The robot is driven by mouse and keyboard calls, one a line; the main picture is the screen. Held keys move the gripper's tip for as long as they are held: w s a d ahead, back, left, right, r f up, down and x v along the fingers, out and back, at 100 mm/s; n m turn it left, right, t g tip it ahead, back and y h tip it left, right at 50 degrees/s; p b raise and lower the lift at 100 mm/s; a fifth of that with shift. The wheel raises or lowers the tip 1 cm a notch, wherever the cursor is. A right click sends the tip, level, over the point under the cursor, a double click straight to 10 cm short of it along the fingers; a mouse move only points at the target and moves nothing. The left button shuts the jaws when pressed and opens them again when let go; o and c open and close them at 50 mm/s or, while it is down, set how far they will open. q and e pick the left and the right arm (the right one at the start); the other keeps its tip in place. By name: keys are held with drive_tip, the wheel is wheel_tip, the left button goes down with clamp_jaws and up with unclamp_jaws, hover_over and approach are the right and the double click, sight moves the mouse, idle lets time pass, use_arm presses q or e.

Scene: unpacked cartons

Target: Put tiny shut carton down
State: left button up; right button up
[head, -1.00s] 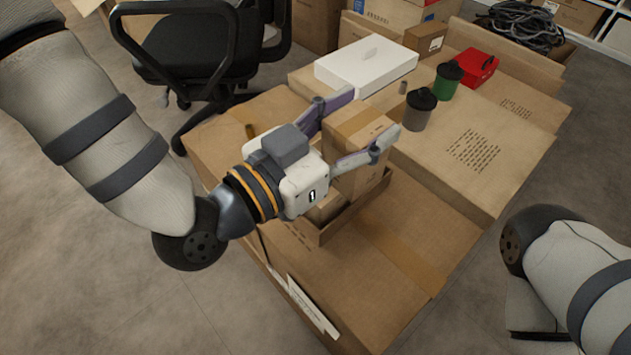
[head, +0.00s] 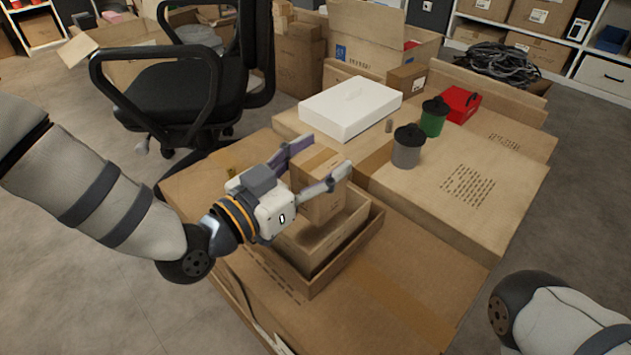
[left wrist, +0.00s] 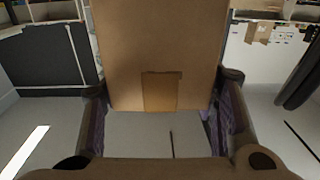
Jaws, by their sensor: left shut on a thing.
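The tiny shut carton (head: 318,203) is a small brown box with a tape strip across its top. My left gripper (head: 318,160) is shut on it, one finger on each side. In the left wrist view the carton (left wrist: 155,50) stands between the two fingers, with a piece of tape near its lower edge. In the head view it overlaps an open brown carton (head: 352,222) that sits in a shallow open box (head: 345,262). I cannot tell whether it touches them. My right gripper is out of view; only part of that arm shows at lower right.
Large flat cartons carry a white box (head: 350,108), a grey canister (head: 406,150), a green canister (head: 433,119) and a red box (head: 459,105). The large carton's front top (head: 400,300) is bare. A black office chair (head: 170,85) stands at left.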

use_arm(q)
drive_tip(key=f, duration=0.1)
drive_tip(key=f+b, duration=0.1)
drive_tip(key=f, duration=0.1)
drive_tip(key=shift+w+a+f+b, duration=0.2)
drive_tip(key=shift+a+f+b, duration=0.1)
drive_tip(key=shift+f, duration=0.1)
drive_tip(key=shift+d+f, duration=0.1)
drive_tip(key=shift+f, duration=0.45)
drive_tip(key=o, duration=1.8)
drive_tip(key=shift+c, duration=0.2)
drive_tip(key=shift+r, duration=0.85)
drive_tip(key=p+v, duration=0.2)
drive_tip(key=v, duration=1)
drive_tip(key=shift+f+p, duration=0.25)
drive_tip(key=shift+p, duration=0.15)
